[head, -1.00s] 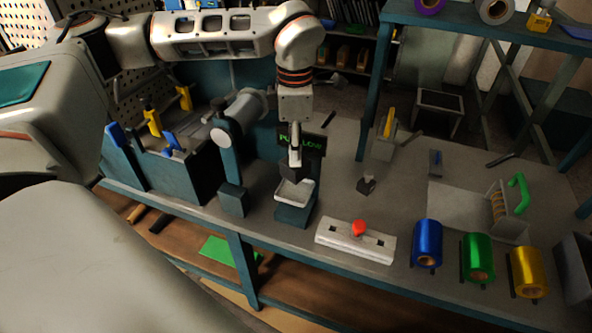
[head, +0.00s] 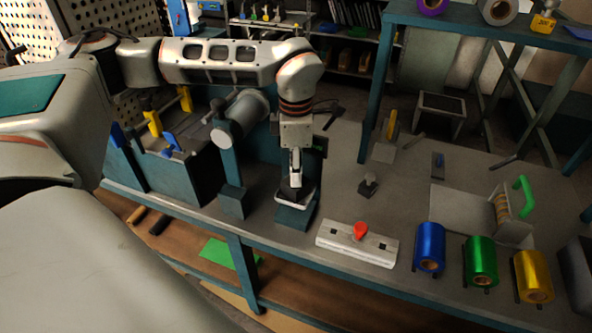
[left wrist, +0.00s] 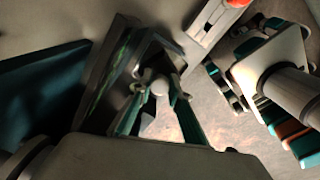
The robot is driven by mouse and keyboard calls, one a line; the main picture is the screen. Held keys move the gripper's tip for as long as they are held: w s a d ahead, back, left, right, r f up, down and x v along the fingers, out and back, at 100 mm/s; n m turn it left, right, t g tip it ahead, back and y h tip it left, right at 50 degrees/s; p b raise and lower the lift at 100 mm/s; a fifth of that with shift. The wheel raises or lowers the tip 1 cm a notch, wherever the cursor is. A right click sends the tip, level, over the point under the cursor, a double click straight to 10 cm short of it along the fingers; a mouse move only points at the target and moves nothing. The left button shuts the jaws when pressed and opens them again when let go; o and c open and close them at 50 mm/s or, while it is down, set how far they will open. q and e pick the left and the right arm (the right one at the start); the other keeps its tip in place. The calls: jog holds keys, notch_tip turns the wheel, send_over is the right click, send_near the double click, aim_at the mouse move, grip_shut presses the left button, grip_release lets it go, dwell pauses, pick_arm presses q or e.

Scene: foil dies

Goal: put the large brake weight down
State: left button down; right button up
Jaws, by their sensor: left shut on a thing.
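The large brake weight (head: 290,191) is a dark block low over the pale pan (head: 281,201) on a teal stand (head: 294,216). It appears inside the pan's rim, but I cannot tell whether it bears on the pan. My left gripper (head: 295,176) points down from above and is shut on the weight's top. In the left wrist view the two fingers (left wrist: 159,96) close around a light round knob (left wrist: 158,87). The weight's underside is hidden. My right gripper is not in view.
A smaller dark weight (head: 368,187) stands on the bench to the right. A white block with a red knob (head: 358,242) lies in front. Blue (head: 429,248), green (head: 480,262) and gold (head: 533,277) foil rolls stand at the right front. A grey cylinder on a teal post (head: 241,116) is close left.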

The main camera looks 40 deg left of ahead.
pick_arm(q)
jog(key=c, duration=1.9)
grip_release()
jog(key=shift+f, duration=0.1)
notch_tip(320, 180, up, 12)
jog(key=shift+r+p, duration=0.15)
jog(key=shift+p, duration=0.7)
